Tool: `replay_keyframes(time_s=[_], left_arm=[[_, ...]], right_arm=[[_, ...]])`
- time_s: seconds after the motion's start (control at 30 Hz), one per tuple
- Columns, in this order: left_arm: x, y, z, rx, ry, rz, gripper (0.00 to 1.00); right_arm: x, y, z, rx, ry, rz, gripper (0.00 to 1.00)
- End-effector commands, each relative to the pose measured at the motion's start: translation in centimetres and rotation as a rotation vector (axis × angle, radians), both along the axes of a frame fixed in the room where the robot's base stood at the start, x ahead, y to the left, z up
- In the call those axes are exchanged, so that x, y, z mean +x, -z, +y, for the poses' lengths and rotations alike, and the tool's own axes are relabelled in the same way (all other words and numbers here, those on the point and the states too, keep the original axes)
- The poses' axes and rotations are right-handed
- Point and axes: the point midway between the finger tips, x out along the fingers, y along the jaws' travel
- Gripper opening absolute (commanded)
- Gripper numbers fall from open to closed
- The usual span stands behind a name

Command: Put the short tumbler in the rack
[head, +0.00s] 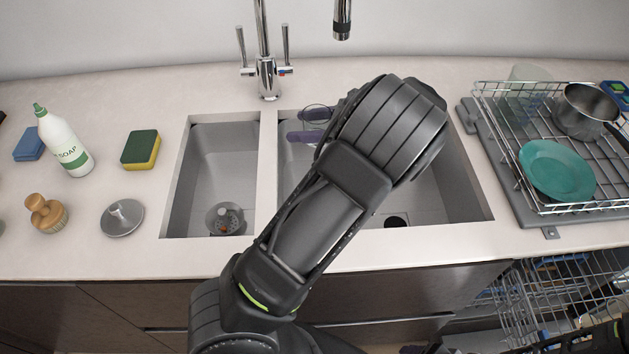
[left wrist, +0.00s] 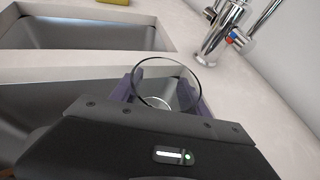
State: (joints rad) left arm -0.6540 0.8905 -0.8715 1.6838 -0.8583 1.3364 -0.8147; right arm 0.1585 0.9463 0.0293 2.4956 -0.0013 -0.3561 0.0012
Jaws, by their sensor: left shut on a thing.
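My left gripper (head: 309,126) has purple fingers and is shut on a clear glass tumbler (left wrist: 168,84). In the left wrist view the tumbler's round rim stands up between the two fingers; its lower part is hidden by the gripper. In the head view the fingers are over the back left of the right sink basin, and my arm covers much of the tumbler. The wire rack (head: 545,208) stands on the counter right of the sink. My right gripper is not seen.
The rack holds a teal plate (head: 557,171), a steel pot (head: 584,112) and a translucent cup (head: 528,88). The chrome faucet (head: 267,75) rises behind the sink. Soap bottle (head: 62,140), sponge (head: 141,149) and brush (head: 46,213) are at left. An open lower rack (head: 560,290) shows below the counter.

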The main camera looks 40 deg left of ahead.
Motion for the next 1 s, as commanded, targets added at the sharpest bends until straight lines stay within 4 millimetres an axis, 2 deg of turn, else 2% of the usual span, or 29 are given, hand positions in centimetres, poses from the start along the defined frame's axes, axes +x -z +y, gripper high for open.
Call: replay_keyframes(time_s=[0.17, 0.4, 0.5, 0.6, 0.7, 1.0], left_arm=[[0.0, 2.8, 0.0, 0.003, 0.001, 0.006, 0.0], [-0.1, 9.3, 0.1, 0.004, 0.001, 0.007, 0.0], [0.0, 11.6, 0.0, 0.003, 0.001, 0.005, 0.0], [0.0, 13.1, 0.0, 0.001, 0.002, 0.003, 0.0], [0.0, 13.7, 0.0, 0.001, 0.001, 0.001, 0.0], [0.0, 13.8, 0.0, 0.001, 0.001, 0.001, 0.0]], right_arm=[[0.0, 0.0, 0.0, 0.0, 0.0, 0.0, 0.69], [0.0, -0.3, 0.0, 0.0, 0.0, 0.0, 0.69], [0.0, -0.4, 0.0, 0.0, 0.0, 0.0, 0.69], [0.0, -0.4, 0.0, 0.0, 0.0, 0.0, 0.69], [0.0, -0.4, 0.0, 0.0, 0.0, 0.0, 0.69], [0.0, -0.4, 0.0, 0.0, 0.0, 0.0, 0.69]])
